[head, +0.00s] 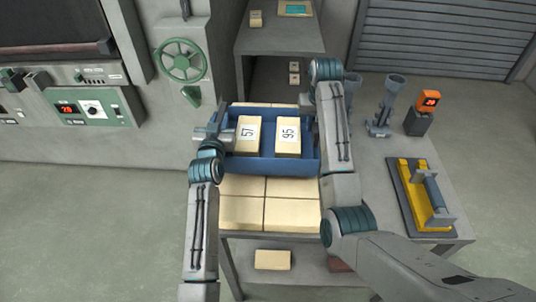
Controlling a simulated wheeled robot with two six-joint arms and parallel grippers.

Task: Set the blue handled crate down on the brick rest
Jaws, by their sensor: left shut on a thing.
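The blue crate (250,167) is in the middle of the head view and holds two cream blocks, marked 57 (247,136) and 95 (287,138). The brick rest (243,210), a bed of cream bricks, shows in front of the crate and behind it. The crate looks level over the bricks; I cannot tell whether it touches them. My left gripper (222,136) is shut on the crate at its left end.
A cabinet with a green handwheel (181,62) stands behind left. A loose brick (273,259) lies on the lower shelf.

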